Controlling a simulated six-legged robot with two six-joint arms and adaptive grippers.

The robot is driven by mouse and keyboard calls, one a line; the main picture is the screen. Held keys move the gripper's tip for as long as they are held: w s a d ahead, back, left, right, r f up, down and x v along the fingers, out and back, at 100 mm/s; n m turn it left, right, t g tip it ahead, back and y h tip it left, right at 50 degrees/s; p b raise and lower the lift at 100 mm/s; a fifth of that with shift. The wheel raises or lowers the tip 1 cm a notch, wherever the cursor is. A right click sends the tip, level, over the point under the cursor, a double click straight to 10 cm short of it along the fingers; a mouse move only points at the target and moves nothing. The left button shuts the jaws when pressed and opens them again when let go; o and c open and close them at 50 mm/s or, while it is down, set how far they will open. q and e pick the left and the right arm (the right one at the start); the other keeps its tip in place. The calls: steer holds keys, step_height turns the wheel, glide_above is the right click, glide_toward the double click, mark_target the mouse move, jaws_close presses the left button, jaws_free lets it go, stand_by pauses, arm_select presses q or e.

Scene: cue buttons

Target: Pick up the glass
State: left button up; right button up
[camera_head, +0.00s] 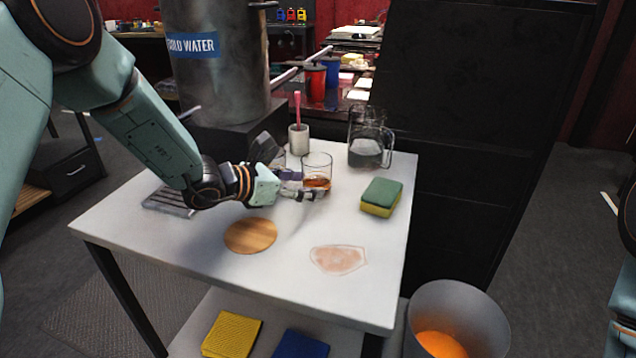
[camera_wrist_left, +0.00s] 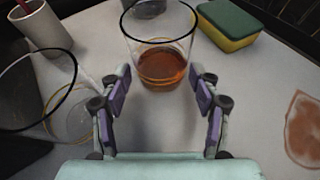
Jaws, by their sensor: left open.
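A clear glass (camera_head: 317,165) with amber liquid in its bottom stands upright on the white table. It also shows in the left wrist view (camera_wrist_left: 160,62), straight ahead of my left gripper. My left gripper (camera_head: 305,187) is open, with its two fingers (camera_wrist_left: 163,92) apart on the near left and near right of the glass. The glass stands at and just beyond the fingertips; I cannot tell whether they touch it. My right gripper is not in view.
Another clear glass (camera_wrist_left: 76,122) stands close to the left finger. A white cup (camera_head: 299,140), a pitcher (camera_head: 366,152) and a green-yellow sponge (camera_head: 381,197) stand around. A wooden coaster (camera_head: 250,236) and a spill (camera_head: 338,259) lie in front. A bin (camera_head: 458,300) stands below right.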

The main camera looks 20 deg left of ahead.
arm_select(q)
steer(key=shift+x, duration=0.8)
steer(key=shift+w+d, duration=0.15)
steer(key=shift+d, duration=0.15)
steer(key=shift+w+f, duration=0.15)
steer(key=shift+w, duration=0.05)
steer(key=shift+c, duration=0.3)
steer(key=shift+s, duration=0.1)
steer(key=c, duration=0.9)
